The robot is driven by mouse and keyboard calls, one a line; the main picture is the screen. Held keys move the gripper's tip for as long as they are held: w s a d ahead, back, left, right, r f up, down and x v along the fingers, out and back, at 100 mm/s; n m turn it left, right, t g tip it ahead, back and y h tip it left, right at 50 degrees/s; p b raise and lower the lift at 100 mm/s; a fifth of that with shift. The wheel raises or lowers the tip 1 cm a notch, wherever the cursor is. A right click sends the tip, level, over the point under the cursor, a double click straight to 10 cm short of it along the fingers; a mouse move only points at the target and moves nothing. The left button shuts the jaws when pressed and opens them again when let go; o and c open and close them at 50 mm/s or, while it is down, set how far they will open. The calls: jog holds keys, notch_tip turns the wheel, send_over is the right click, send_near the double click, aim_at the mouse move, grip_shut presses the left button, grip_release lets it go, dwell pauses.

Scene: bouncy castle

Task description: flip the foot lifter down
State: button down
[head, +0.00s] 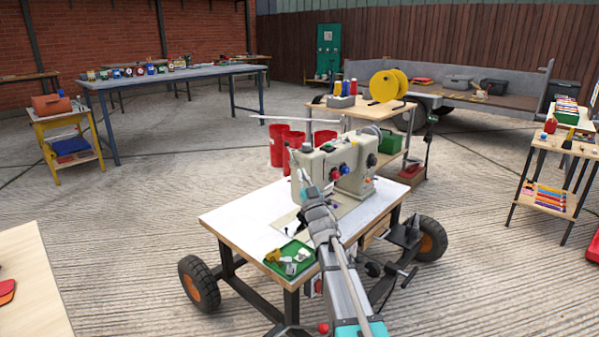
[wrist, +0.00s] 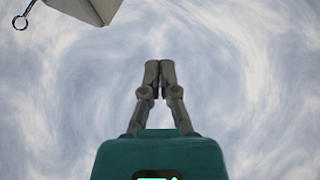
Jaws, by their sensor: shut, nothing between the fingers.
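The sewing machine (head: 340,160) is beige with coloured knobs and stands on a white-topped wheeled table (head: 240,220). My gripper (head: 304,180) reaches up in front of the machine's left end in the head view. In the wrist view my gripper (wrist: 159,68) is shut and empty, with only cloudy sky behind its fingertips. A beige corner of the machine (wrist: 88,8) with a dark wire eyelet (wrist: 20,22) shows at the upper left there, apart from the fingers. I cannot make out the foot lifter in either view; my arm covers part of the machine's front.
A green tray (head: 290,258) with metal parts sits at the table's front edge, left of my arm. Red canisters (head: 284,148) stand behind the machine. A wooden cart (head: 385,115) with a yellow reel (head: 389,85) is behind. The table's left side is clear.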

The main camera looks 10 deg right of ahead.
aim_at(291, 153)
jog(key=w+f+p+x, duration=0.1)
jog(key=p+x, duration=0.3)
jog(key=x, duration=0.7)
jog(key=shift+w+f, duration=0.4)
jog(key=shift+w, duration=0.25)
jog(key=shift+a, duration=0.1)
